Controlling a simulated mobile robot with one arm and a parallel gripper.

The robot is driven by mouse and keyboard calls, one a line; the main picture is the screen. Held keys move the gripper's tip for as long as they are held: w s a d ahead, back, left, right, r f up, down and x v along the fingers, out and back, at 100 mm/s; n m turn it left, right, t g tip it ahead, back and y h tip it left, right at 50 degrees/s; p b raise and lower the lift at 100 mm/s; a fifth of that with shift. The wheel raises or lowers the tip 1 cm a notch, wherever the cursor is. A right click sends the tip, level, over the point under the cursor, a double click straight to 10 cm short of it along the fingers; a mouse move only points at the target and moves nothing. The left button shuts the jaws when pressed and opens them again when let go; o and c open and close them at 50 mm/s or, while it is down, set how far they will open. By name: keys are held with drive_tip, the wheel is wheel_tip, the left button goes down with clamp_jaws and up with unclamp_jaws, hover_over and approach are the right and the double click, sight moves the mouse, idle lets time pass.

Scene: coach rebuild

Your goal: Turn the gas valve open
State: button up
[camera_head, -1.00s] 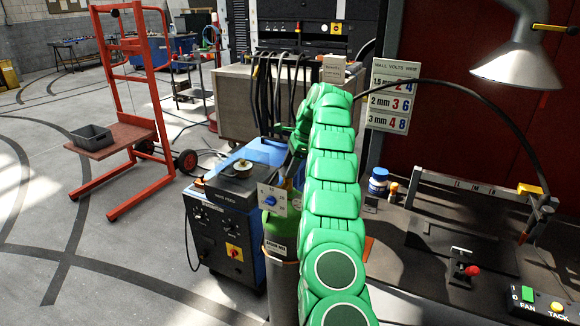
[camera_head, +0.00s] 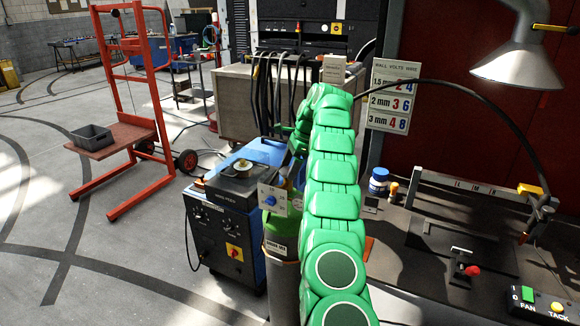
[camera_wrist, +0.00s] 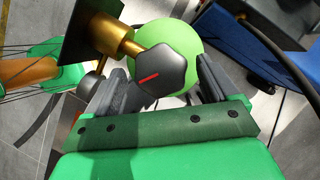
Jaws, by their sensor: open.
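The gas valve's dark, many-sided knob (camera_wrist: 160,72) with a red line on its face is in the wrist view, beside a brass fitting (camera_wrist: 125,45). The rounded green top of the gas cylinder (camera_wrist: 186,48) is behind it. My gripper (camera_wrist: 158,84) is open, its dark fingers apart to the left and right of the knob. I cannot tell whether either finger touches it.
A blue welding machine (camera_head: 222,225) stands left of the cylinder. A small plate with a blue knob (camera_head: 270,201) is in front of the cylinder. A dark workbench (camera_head: 425,265) with a red-knobbed lever (camera_head: 472,270) is at right. A red trolley (camera_head: 125,140) stands on the floor at left.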

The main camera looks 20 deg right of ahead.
drive_tip(key=shift+s+m, duration=0.1)
drive_tip(key=shift+m, duration=0.2)
drive_tip(key=shift+m+t, duration=0.7)
drive_tip(key=shift+m, duration=0.7)
drive_tip(key=shift+s+a+m+t+h, duration=0.1)
drive_tip(key=shift+m+t+h, duration=0.15)
drive_tip(key=shift+m, duration=0.65)
drive_tip(key=shift+s+a+m+t+h, duration=0.1)
drive_tip(key=shift+m+t+h, duration=0.15)
drive_tip(key=shift+m, duration=0.65)
drive_tip(key=m+t+h, duration=0.1)
drive_tip(key=m, duration=0.2)
drive_tip(key=shift+m, duration=0.3)
drive_tip(key=shift+s+r, duration=0.1)
drive_tip(key=shift+r, duration=0.15)
drive_tip(key=v, duration=0.8)
drive_tip(key=s+a+r+n+g, duration=0.1)
drive_tip(key=s+a+r+n, duration=0.1)
drive_tip(key=s+a+n, duration=0.5)
drive_tip(key=s+a+r+n+g, duration=0.1)
drive_tip(key=s+a+r+n, duration=0.2)
drive_tip(key=s+a+n, duration=0.4)
drive_tip(key=shift+s+a, duration=0.6)
drive_tip(key=shift+s, duration=3.15)
